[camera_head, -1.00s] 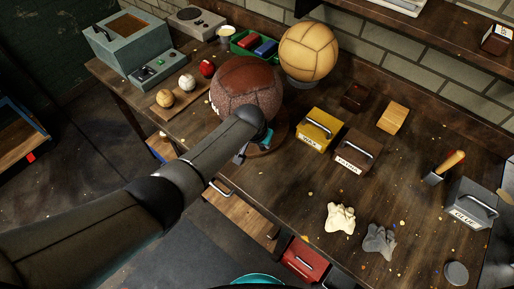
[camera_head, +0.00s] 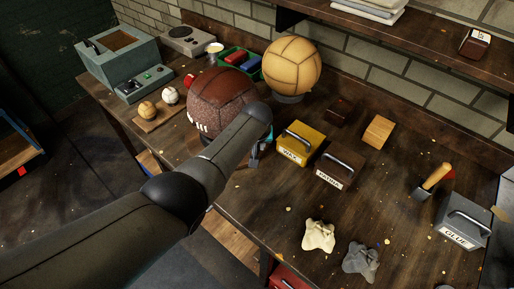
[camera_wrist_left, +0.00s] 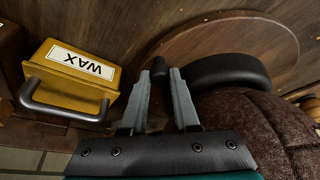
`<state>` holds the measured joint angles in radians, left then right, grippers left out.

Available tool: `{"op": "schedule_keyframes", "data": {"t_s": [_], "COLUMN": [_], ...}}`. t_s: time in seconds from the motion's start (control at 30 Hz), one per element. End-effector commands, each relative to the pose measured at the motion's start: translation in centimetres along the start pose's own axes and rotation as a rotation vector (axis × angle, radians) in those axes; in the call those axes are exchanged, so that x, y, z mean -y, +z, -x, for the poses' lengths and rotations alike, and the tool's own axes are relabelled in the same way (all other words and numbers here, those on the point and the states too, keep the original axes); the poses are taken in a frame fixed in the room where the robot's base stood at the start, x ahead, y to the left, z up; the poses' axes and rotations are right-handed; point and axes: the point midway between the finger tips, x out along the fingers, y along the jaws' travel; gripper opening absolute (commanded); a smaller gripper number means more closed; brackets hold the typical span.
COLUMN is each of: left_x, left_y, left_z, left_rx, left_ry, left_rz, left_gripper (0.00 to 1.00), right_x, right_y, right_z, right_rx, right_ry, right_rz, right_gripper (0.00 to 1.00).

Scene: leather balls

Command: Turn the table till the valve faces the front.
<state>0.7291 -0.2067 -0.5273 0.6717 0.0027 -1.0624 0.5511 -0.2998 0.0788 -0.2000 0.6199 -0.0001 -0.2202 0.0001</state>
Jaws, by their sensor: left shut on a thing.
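The dark red-brown leather ball (camera_head: 220,92) sits on a black ring (camera_wrist_left: 232,70) on the round wooden turntable (camera_wrist_left: 225,38). I cannot make out the valve in either view. My left gripper (camera_wrist_left: 160,72) is at the turntable, beside the ball, with its fingers shut on a small black knob (camera_wrist_left: 159,64). My right gripper is not in view.
A yellow WAX box (camera_head: 292,150) and a brown box (camera_head: 330,172) stand close right of my gripper. A tan ball (camera_head: 291,66) stands behind. Small balls (camera_head: 171,96) lie on a board at left. Pale cloth (camera_head: 318,237) and grey cloth (camera_head: 360,258) lie in front.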

Motion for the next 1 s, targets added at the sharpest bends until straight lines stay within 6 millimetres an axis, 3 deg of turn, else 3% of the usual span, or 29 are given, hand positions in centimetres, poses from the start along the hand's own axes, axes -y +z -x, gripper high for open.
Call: {"op": "schedule_keyframes", "data": {"t_s": [0.77, 0.8, 1.0], "left_x": [0.14, 0.14, 0.16], "left_y": [-0.25, -0.25, -0.25], "left_z": [-0.1, -0.1, -0.1], "left_rx": [0.0, 0.0, 0.0], "left_ry": [-0.016, -0.016, -0.016], "left_rz": [0.041, 0.041, 0.041], "left_gripper": [0.0, 0.32, 0.54], "right_x": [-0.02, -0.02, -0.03], "right_y": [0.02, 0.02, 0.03], "right_z": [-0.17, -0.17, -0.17], "right_rx": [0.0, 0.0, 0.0], "right_ry": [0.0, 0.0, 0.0], "right_rz": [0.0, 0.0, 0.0], "right_gripper": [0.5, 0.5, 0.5]}}
